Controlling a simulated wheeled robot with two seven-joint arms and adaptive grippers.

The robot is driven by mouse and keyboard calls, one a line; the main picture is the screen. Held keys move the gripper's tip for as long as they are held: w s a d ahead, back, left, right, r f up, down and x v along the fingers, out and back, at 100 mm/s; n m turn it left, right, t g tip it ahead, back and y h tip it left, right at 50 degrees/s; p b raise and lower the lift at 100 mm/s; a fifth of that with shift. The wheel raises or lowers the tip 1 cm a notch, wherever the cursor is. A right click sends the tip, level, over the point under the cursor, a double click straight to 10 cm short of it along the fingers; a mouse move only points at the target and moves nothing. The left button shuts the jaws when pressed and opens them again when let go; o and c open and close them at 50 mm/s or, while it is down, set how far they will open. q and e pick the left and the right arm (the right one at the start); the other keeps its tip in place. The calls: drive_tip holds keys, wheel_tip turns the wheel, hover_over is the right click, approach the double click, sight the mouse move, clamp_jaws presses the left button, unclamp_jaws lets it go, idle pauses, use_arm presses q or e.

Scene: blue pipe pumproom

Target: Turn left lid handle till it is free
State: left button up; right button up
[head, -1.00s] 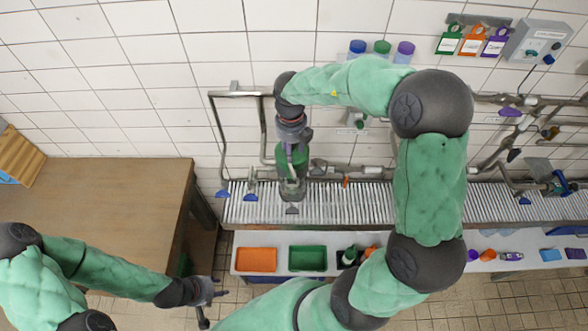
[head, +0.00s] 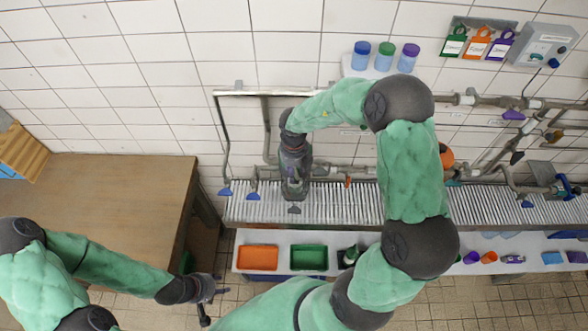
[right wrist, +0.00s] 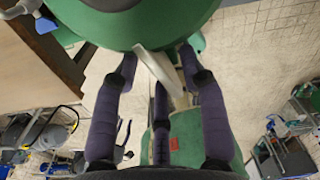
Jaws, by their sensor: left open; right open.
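In the right wrist view a large round green body (right wrist: 140,15), likely the lid, fills the top. A pale lever-like handle (right wrist: 158,66) hangs from its edge. My right gripper (right wrist: 160,72) is open, with its dark fingers on both sides of the handle and one below; I cannot tell whether any finger touches it. In the head view my right gripper (head: 294,188) is over the slatted rack, and my own arm hides the green body. My left gripper (head: 208,298) is open and empty, low beside the table, away from the pipes.
The slatted rack (head: 340,205) runs beneath grey wall pipes (head: 240,93). Below it a white shelf holds an orange tray (head: 258,258) and a green tray (head: 309,258). Blue, green and purple-capped jars (head: 385,58) stand behind my right arm. A bare wooden table (head: 100,200) is at left.

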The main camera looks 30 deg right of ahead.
clamp_jaws()
